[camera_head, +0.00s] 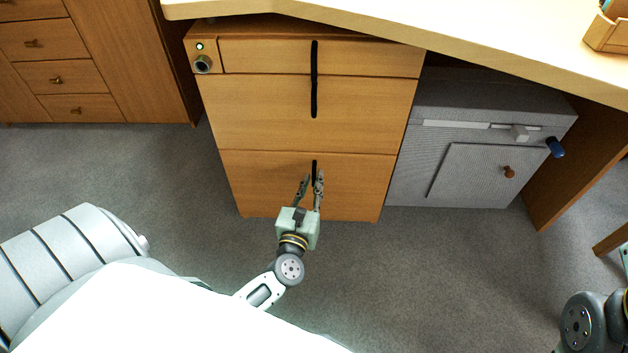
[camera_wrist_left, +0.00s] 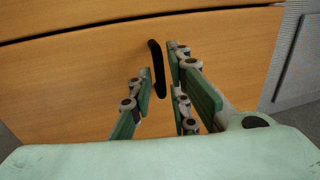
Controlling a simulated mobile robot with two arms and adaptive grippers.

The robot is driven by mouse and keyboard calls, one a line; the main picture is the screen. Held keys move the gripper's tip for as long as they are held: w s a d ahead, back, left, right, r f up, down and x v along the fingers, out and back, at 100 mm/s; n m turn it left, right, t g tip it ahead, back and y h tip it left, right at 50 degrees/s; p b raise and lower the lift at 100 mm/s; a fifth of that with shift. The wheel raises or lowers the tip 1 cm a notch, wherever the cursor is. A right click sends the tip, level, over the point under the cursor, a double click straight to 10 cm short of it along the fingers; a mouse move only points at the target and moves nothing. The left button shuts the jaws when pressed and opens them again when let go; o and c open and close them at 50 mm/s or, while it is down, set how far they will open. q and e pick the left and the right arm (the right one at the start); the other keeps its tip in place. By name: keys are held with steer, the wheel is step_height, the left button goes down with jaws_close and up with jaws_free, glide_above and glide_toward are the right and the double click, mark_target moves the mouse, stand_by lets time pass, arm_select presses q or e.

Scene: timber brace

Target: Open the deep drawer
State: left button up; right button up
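The wooden drawer unit (camera_head: 212,120) stands under the desk with its drawers shut. Its lowest, deep drawer front (camera_head: 355,185) has a black vertical bar handle (camera_head: 314,164). My left gripper (camera_head: 311,177) is in front of this drawer, its two fingers spread on either side of the handle. In the left wrist view the handle (camera_wrist_left: 157,66) shows between the open fingers (camera_wrist_left: 160,72), with gaps visible; I see no grip on it. Only a part of my right arm (camera_head: 590,318) shows at the right edge; its fingers are not clearly visible.
A desk top (camera_head: 400,35) overhangs the unit. A grey cabinet (camera_head: 480,150) with a small knob and a blue handle stands close on the right. Another wooden cabinet (camera_head: 130,60) is at the back left. The grey carpet (camera_head: 430,270) before the drawers is clear.

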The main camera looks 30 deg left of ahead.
arm_select(q)
steer(key=shift+x, duration=1.1)
steer(key=shift+c, duration=0.2)
jaws_close()
